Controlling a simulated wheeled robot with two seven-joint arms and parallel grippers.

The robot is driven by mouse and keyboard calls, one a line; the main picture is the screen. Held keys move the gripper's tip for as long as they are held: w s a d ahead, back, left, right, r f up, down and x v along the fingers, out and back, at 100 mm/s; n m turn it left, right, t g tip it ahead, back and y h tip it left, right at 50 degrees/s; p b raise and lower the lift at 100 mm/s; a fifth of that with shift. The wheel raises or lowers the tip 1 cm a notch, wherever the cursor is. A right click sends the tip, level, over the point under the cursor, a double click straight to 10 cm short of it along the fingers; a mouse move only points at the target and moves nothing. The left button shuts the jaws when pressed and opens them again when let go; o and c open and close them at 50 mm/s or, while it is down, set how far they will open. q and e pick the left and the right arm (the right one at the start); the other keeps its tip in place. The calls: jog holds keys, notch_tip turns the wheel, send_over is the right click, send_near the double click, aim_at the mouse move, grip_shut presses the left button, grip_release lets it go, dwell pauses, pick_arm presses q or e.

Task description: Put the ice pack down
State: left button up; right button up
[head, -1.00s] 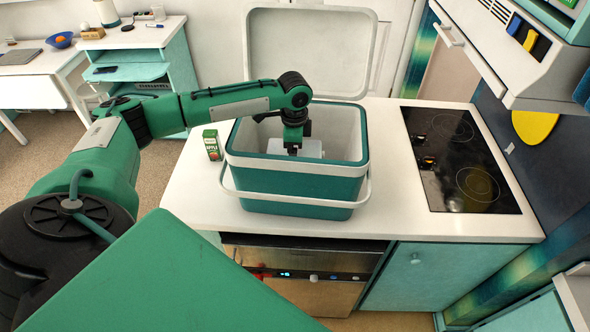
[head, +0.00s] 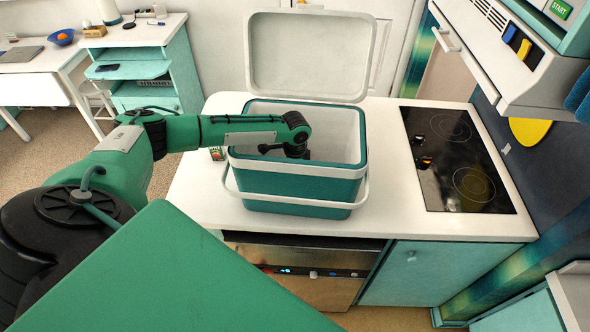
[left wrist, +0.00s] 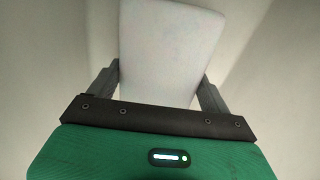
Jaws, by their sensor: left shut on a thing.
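The ice pack (left wrist: 158,55) is a pale, flat slab in the left wrist view, between the two grey fingers of my left gripper (left wrist: 160,85). My left gripper is shut on it. In the head view my left arm reaches down into the open teal and white cooler (head: 293,187), and the cooler's front wall hides the fingers and the ice pack. Pale cooler walls surround the pack in the left wrist view. I cannot tell whether the pack touches the cooler floor. My right gripper is in neither view.
The cooler's lid (head: 308,55) stands open at the back, and its handle hangs in front. A black cooktop (head: 457,160) lies to the right. The white counter (head: 390,222) is clear in front.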

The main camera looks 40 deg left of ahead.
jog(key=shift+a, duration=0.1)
pick_arm(q)
jog(key=o, duration=1)
jog(key=shift+f, duration=0.1)
jog(key=shift+o, duration=0.9)
jog(key=shift+r, duration=0.25)
jog(key=shift+r+b, duration=0.25)
jog(key=shift+b, duration=0.05)
notch_tip(320, 180, up, 11)
jog(key=b, duration=0.4)
jog(key=shift+r, duration=0.2)
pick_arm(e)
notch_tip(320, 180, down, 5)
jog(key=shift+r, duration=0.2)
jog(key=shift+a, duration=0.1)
